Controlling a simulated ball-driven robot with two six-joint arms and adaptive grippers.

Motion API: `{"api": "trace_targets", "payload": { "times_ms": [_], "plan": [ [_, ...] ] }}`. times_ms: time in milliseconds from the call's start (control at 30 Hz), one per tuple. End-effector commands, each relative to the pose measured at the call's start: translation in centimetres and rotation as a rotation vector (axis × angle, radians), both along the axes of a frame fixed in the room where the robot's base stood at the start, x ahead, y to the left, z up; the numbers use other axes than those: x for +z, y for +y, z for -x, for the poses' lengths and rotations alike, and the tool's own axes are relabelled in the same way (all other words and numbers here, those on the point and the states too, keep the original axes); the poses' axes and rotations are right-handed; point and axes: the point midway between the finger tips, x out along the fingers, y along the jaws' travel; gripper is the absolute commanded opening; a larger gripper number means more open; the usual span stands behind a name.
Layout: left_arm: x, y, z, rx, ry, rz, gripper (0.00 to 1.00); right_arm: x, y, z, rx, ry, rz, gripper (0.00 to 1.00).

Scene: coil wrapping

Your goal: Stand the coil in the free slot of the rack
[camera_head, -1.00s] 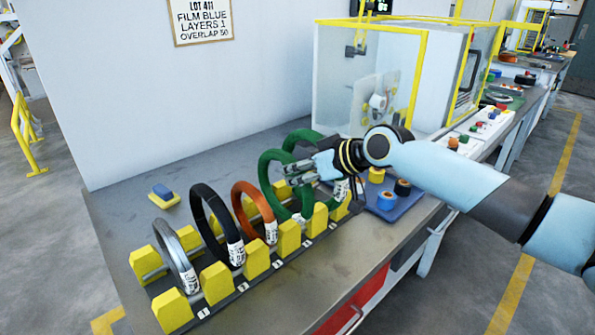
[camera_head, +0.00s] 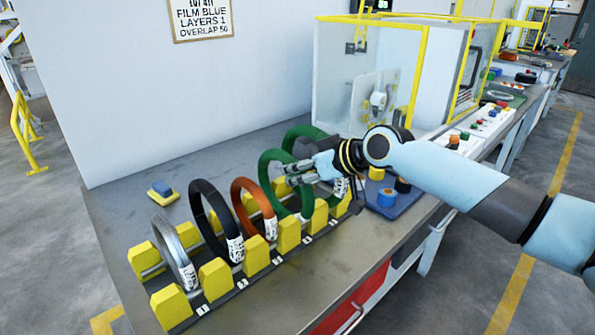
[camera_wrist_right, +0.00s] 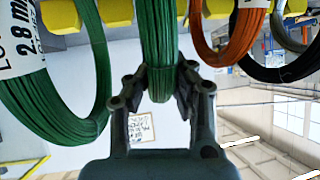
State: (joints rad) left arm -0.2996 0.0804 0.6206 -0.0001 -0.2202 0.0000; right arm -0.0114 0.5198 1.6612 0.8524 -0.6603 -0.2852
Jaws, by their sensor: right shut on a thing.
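My right gripper (camera_head: 292,176) is shut on the upper part of a green coil (camera_head: 265,170). The coil stands upright, its lower edge down among the yellow blocks of the rack (camera_head: 243,284), between the orange coil and another green coil (camera_head: 291,136). Whether it rests on the rack floor I cannot tell. In the right wrist view the held coil (camera_wrist_right: 158,40) runs between both fingers, with the labelled green coil (camera_wrist_right: 85,75) to its left, apart from it. My left gripper is not in view.
An orange coil (camera_head: 236,197), a black coil (camera_head: 197,210) and a grey coil (camera_head: 167,240) stand in the rack. A blue and yellow block (camera_head: 161,190) lies behind it. A blue mat (camera_head: 392,209) with tape rolls lies at right. A clear-walled machine (camera_head: 335,80) stands at the back.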

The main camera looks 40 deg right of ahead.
Motion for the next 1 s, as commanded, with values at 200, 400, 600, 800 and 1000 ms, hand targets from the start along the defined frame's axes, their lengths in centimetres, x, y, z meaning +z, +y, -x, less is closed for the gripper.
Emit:
{"api": "trace_targets", "payload": {
  "times_ms": [200,400,600,800,1000],
  "plan": [
    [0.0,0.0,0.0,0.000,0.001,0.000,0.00,0.1,0.0,-0.1,0.000,-0.003,0.000,0.42],
    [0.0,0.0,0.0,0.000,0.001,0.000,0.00,0.0,0.0,0.0,0.000,-0.001,0.000,0.48],
    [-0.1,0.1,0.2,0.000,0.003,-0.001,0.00,0.1,-0.3,0.5,-0.001,0.003,0.003,0.48],
    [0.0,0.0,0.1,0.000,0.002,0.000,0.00,1.9,-1.1,3.3,0.003,0.003,0.011,0.48],
    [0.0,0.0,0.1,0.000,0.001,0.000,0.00,4.2,-2.2,6.9,0.005,0.004,0.013,0.48]
  ]
}}
